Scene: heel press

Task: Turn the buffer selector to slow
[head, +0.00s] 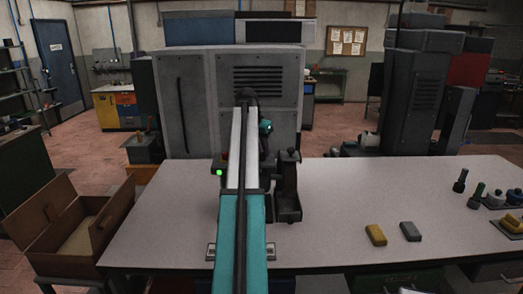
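My arm, with its teal and pale links, runs up the middle of the head view and hides what lies behind it. My gripper cannot be made out; it seems hidden behind the arm. I cannot pick out a buffer selector or its marking. A small green light (219,172) glows just left of my arm, with a small red part (225,155) above it. A dark upright device (288,190) stands on the table right of my arm.
The pale worktable (345,215) is clear around the yellow block (375,235) and grey block (410,231). Dark knobbed tools (460,182) and small pots stand at the right. A large grey cabinet (190,100) rises behind. An open brown box (65,215) stands left.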

